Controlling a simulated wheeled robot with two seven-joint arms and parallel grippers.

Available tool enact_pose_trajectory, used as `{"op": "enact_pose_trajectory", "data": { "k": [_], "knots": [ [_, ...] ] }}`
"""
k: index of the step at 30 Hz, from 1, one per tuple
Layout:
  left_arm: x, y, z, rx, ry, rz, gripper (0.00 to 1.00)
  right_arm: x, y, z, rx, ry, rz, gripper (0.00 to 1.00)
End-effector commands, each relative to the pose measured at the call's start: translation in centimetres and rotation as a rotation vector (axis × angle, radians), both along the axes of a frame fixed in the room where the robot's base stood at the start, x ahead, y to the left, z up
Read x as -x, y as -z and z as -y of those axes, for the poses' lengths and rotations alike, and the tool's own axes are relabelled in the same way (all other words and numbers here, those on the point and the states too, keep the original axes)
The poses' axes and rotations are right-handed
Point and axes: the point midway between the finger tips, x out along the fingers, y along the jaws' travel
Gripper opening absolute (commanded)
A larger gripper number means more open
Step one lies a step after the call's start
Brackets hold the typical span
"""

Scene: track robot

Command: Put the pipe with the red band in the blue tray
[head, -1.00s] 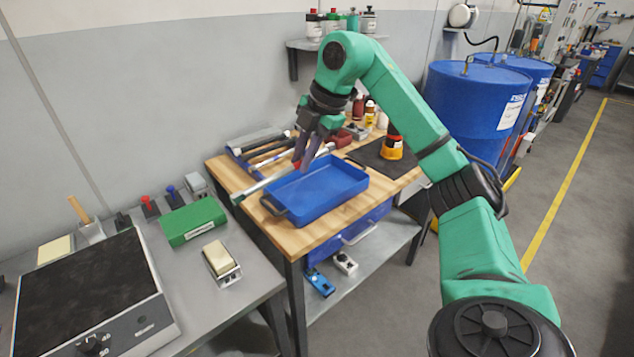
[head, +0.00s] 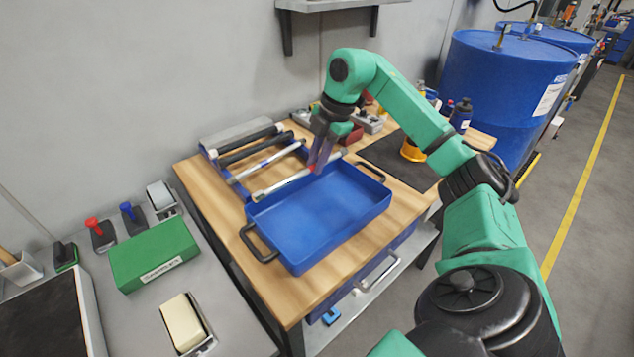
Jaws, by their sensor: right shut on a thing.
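The blue tray (head: 318,226) lies on the wooden worktop, with a dark handle at each end. My right gripper (head: 318,160) is at the tray's far edge, its fingers pointing down and shut on a light grey pipe with a red band (head: 283,185). The red band shows at the fingertips, which partly hide it. The pipe runs along the tray's far wall, its left end near the far left corner. I cannot tell whether it touches the wall. My left gripper is not in view.
A blue-sided rack (head: 212,158) with other pipes, dark and light, lies behind the tray. A dark mat (head: 385,152) with a yellow-orange object (head: 412,150) is to the right. A green box (head: 153,254) sits on the grey bench at left. The tray's interior is empty.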

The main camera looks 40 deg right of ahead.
Motion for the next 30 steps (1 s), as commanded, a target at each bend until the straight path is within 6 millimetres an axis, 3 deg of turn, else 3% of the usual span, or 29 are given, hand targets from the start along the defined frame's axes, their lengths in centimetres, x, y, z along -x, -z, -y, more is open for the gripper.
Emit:
{"op": "enact_pose_trajectory", "data": {
  "k": [1, 6, 10, 30],
  "knots": [
    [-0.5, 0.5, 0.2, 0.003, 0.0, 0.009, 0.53, 0.1, 1.5, 0.0, 0.0, -0.001, -0.003, 0.0],
    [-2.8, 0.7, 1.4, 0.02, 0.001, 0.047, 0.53, 0.1, 4.2, 0.0, -0.001, -0.001, -0.001, 0.0],
    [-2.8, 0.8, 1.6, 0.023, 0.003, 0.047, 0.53, 0.1, 6.4, 0.0, -0.001, 0.0, 0.0, 0.0],
    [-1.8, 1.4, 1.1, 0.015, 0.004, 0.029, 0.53, 0.0, 7.9, 0.0, -0.001, -0.001, 0.003, 0.0]
  ]
}}
